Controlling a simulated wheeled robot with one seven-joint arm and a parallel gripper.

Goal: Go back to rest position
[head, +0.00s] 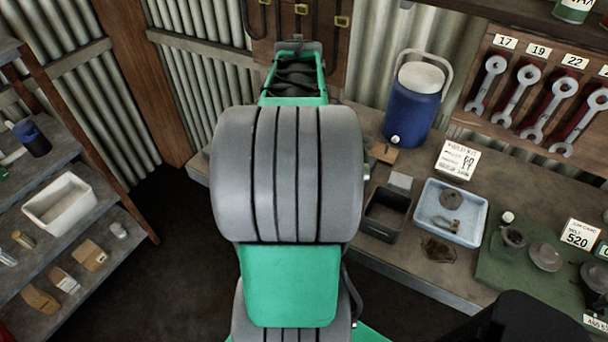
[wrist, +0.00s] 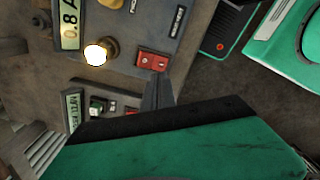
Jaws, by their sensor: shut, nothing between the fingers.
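My gripper (wrist: 158,78) shows in the wrist view as dark narrow fingers, shut together and empty. The fingers stick out past a broad green and black part of mine that fills the bottom of that view. They point toward a grey panel (wrist: 128,45) with a red switch (wrist: 152,61) and a lit bulb (wrist: 99,53). I cannot tell whether the fingertips touch it. In the head view I cannot make out the gripper; large grey and green parts, likely my arm, fill the middle.
In the head view, a workbench (head: 425,283) on the right holds a blue jug (head: 410,115), a pale blue tray (head: 430,232) and a dark bin (head: 382,225). Wrenches (head: 488,82) hang above. Shelves (head: 75,255) stand on the left. Dark floor (head: 175,220) shows between.

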